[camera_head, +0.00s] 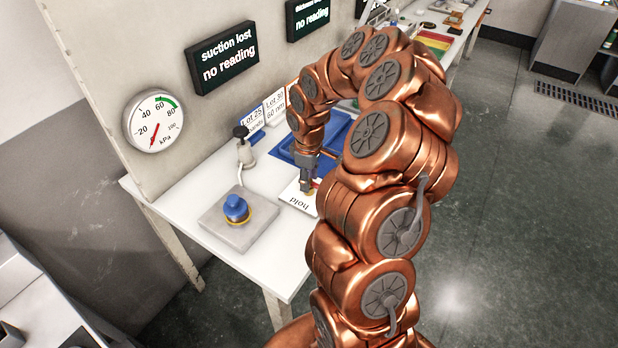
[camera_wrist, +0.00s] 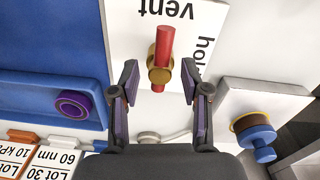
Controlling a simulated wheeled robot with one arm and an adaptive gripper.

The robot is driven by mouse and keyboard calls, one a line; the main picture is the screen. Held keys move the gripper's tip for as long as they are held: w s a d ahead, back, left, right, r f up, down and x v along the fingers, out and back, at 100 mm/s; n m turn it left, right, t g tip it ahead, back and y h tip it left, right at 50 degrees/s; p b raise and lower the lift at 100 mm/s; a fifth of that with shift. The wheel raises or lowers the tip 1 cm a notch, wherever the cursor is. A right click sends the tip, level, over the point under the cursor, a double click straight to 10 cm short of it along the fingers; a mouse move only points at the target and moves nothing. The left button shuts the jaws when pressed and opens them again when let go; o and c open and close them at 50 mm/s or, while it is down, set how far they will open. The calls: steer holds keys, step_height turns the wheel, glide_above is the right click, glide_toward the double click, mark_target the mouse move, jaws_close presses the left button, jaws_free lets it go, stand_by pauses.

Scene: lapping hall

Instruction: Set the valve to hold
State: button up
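The valve has a red handle (camera_wrist: 164,42) on a round brass body (camera_wrist: 152,72), mounted on a white plate (camera_wrist: 125,40). The plate carries the words "vent" at the top and "hold" at the right in the wrist view. The handle lies along the line toward "vent", not toward "hold". My gripper (camera_wrist: 160,76) is open, with one finger on each side of the valve and gaps between. In the head view my gripper (camera_head: 307,185) is low over the plate (camera_head: 294,203); my arm hides most of the valve there.
A blue knob (camera_head: 236,207) on a grey block (camera_head: 215,226) stands beside the plate. A blue tray (camera_wrist: 50,88) with a purple ring (camera_wrist: 72,104) lies opposite. A gauge (camera_head: 153,121) reads low; a wall display (camera_head: 222,57) says "suction lost, no reading". Lot cards (camera_head: 253,122) stand behind.

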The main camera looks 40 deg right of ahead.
jaws_close()
